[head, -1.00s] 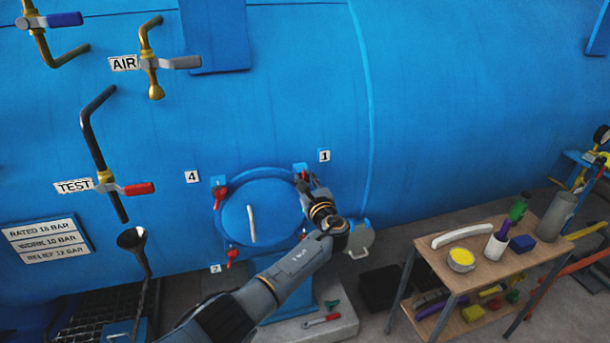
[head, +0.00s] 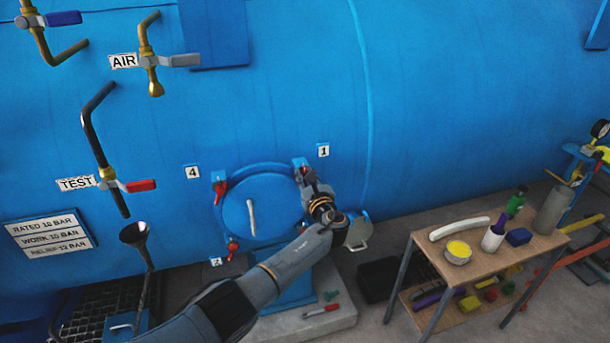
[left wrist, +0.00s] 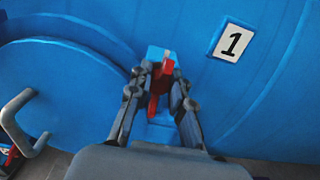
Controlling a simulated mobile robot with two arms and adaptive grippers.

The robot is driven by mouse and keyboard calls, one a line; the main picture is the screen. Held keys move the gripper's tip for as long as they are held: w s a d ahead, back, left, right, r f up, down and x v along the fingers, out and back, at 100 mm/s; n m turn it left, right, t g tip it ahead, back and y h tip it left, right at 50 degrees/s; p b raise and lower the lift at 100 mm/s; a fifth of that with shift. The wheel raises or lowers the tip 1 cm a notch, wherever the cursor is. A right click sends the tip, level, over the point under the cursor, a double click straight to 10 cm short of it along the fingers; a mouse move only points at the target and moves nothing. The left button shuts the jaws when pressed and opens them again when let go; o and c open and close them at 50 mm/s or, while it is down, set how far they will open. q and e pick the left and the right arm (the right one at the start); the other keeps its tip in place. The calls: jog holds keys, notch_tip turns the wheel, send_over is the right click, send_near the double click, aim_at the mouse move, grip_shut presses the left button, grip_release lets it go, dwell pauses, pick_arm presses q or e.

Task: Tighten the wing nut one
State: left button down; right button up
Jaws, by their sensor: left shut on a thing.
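The round blue hatch door (head: 262,212) is closed on the blue vessel, with a pale handle on its face. Wing nut one, red, sits by the label "1" (head: 323,150) at the door's upper right. In the left wrist view the red wing nut (left wrist: 161,88) stands between the fingers of my left gripper (left wrist: 158,76), which is shut on it. In the head view my left gripper (head: 306,176) covers most of this nut. Another red wing nut (head: 220,190) is near label "4" and one (head: 232,248) is near label "2". My right gripper is not in view.
A wooden cart (head: 480,250) with a tin, cup, bottle and sponge stands at the right. Valve pipes and a black funnel (head: 134,235) are at the left.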

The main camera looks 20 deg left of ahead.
pick_arm(q)
jog(key=c, duration=1.2)
grip_release()
jog(key=shift+w, duration=0.1)
jog(key=v, duration=1.2)
jog(key=s+a+f+n+g+h+b, duration=0.1)
jog(key=s+f+n+g+h+b, duration=0.15)
jog(key=s+f, duration=0.75)
jog(key=s+a+f+n+g+h+b, duration=0.1)
jog(key=f+n+g+h, duration=0.15)
jog(key=f, duration=1.65)
jog(key=s+a+f+n+g+h+b, duration=0.1)
jog(key=s+a+f+n+g+b, duration=0.15)
jog(key=s+f, duration=0.75)
jog(key=s+a+f+n+g+h+b, duration=0.1)
jog(key=s+f+n+g+h+b, duration=0.1)
jog(key=s+f+n, duration=0.7)
jog(key=s+a+f+n+g+h+b, duration=0.2)
jog(key=s+f+n, duration=0.8)
jog(key=s+f, duration=1.2)
jog(key=s+g+b, duration=0.2)
jog(key=s, duration=0.6)
jog(key=shift+s, duration=0.25)
